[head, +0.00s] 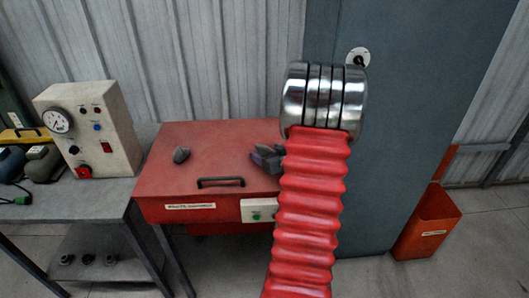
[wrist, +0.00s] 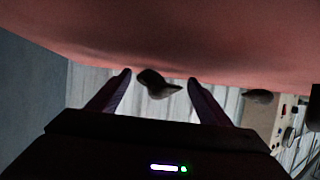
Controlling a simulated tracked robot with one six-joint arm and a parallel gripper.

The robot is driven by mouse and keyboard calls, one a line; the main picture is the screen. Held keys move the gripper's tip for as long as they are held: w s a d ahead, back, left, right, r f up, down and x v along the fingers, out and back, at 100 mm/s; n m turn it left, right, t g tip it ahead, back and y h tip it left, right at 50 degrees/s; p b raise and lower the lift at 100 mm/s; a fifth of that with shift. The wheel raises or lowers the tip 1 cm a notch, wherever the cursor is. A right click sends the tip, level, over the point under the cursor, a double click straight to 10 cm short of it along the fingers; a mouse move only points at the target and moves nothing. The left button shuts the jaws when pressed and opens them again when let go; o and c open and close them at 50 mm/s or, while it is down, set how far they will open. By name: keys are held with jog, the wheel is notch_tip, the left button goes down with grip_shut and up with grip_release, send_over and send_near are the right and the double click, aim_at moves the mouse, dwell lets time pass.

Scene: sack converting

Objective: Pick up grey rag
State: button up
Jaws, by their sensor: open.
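A small grey crumpled lump (head: 181,154) lies on the red table top (head: 215,143), left of its black handle. My gripper is open, with a finger on either side of the second lump and gaps on both sides. In the head view my gripper (head: 268,158) is low over the table's right part, partly hidden by my red ribbed arm.
A grey bench (head: 80,198) on the left holds a gauge box (head: 90,128) with buttons. The red table has a black handle (head: 221,182) and a green-button box (head: 259,210) at its front. A red bin (head: 428,222) stands right. The table's middle is clear.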

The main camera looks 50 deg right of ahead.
aim_at(267, 148)
dwell(0.5)
jog(key=c, duration=1.1)
jog(key=shift+r, duration=0.1)
notch_tip(267, 148, up, 10)
jog(key=shift+f, duration=0.1)
jog(key=shift+c, duration=0.2)
dwell(0.5)
